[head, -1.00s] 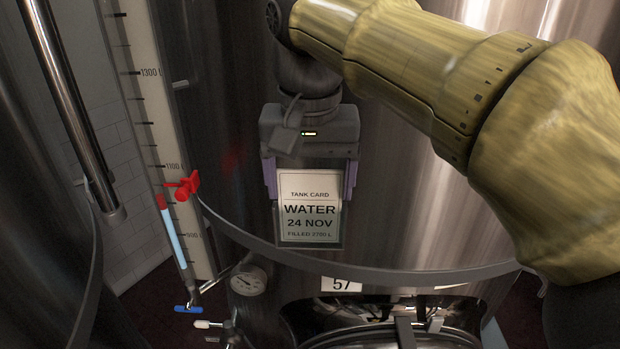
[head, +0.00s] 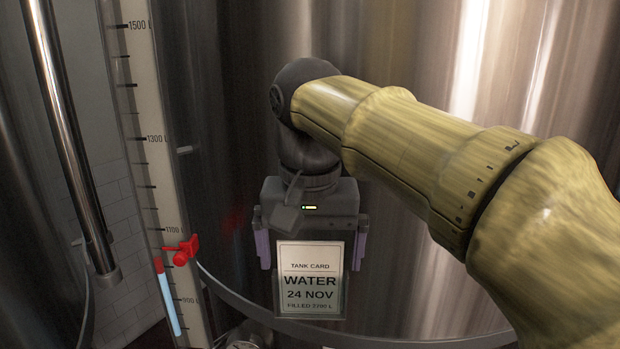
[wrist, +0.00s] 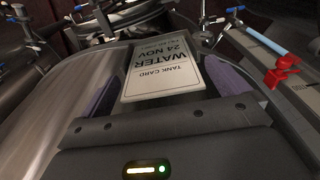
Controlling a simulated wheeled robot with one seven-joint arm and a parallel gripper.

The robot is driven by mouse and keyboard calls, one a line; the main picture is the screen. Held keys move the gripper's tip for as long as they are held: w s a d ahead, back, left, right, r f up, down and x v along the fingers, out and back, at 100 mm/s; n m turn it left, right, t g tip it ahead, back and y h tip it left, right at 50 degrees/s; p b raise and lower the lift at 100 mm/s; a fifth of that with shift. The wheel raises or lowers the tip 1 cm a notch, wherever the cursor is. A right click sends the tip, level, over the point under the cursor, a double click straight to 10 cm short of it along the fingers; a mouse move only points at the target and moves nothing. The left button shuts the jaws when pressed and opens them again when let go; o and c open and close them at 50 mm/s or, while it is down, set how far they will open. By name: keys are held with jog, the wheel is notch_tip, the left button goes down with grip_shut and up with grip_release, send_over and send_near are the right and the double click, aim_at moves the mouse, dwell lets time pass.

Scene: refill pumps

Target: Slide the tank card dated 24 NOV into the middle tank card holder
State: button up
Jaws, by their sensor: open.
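The white tank card (head: 310,281) reads WATER, 24 NOV, with its print upright. It sits in a clear-edged holder (head: 343,300) on the front of a steel tank, and its top edge sticks up out of the holder. My gripper (head: 311,264) is open just above, its purple fingers to the left and right of the card's upper part with gaps on both sides. In the wrist view the card (wrist: 163,68) lies between the spread fingers, upside down in that picture. I cannot tell from these views whether the card is fully seated.
A level scale (head: 150,140) with a red clamp (head: 182,251) and a blue-filled tube (head: 168,303) stands left of the card. A steel pipe (head: 68,150) is farther left. A curved band (head: 240,309) runs around the tank behind the holder. The tank wall on the right is bare.

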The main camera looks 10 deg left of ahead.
notch_tip(320, 180, up, 17)
jog(key=s+p, duration=0.2)
jog(key=p, duration=0.4)
jog(key=shift+p, duration=0.3)
jog(key=shift+d, duration=0.1)
dwell(0.6)
